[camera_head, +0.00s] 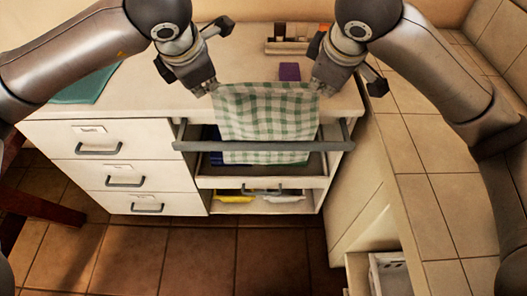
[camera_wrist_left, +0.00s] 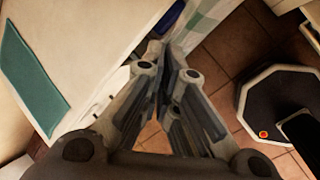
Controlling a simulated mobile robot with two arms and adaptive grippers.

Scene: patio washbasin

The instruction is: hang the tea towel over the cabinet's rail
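The green-and-white checked tea towel (camera_head: 266,112) is spread between my two grippers in the head view. My left gripper (camera_head: 212,89) is shut on its upper left corner, and my right gripper (camera_head: 322,89) on its upper right corner. In the left wrist view, my left gripper's fingers (camera_wrist_left: 163,48) close together beside the towel (camera_wrist_left: 206,18). Whether the towel touches the rail is unclear.
A teal cloth (camera_head: 85,86) lies on the worktop's left. A purple block (camera_head: 289,71) and a small rack (camera_head: 286,46) stand behind the towel. Drawers (camera_head: 118,175) are left of the open shelves. A tiled ledge (camera_head: 425,160) runs along the right. Brown floor is clear in front.

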